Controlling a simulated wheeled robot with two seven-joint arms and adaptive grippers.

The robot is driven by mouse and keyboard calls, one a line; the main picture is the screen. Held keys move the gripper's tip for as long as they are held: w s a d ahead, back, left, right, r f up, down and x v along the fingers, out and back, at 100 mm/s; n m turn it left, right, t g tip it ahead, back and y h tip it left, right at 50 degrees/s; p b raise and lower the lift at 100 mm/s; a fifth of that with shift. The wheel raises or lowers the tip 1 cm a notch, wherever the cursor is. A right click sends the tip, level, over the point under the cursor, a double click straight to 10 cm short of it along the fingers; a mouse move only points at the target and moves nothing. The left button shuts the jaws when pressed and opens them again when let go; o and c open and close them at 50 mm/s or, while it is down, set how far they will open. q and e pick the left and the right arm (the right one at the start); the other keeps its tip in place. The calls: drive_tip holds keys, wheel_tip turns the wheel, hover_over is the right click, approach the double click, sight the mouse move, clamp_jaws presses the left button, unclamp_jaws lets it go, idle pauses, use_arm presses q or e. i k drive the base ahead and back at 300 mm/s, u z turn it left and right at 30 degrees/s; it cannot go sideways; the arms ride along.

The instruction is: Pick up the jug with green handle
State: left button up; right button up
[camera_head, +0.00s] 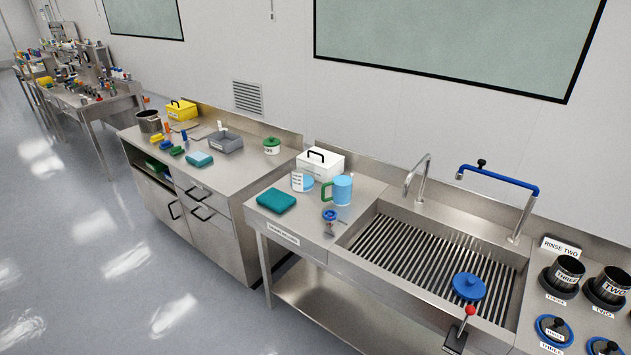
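A light blue jug with a green handle (342,190) stands upright on the steel counter, left of the sink. Its green handle (326,192) faces left. Neither of my grippers shows in the head view, and nothing is holding the jug.
Close to the jug are a white box with a black handle (320,164), a white-and-blue container (302,181), a folded teal cloth (276,201) and a small blue-topped item (330,216). The slatted sink (430,262) with a blue lid (468,287) lies right. A red-knobbed lever (470,311) stands at the front.

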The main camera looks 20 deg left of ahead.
sight(336, 190)
drive_tip(key=z, duration=0.05)
drive_tip(key=k, duration=0.5)
drive_tip(key=u, duration=0.9)
drive_tip(key=i, duration=1.55)
drive_tip(key=z, duration=0.7)
drive_tip(key=i, duration=0.65)
drive_tip(key=z, duration=0.6)
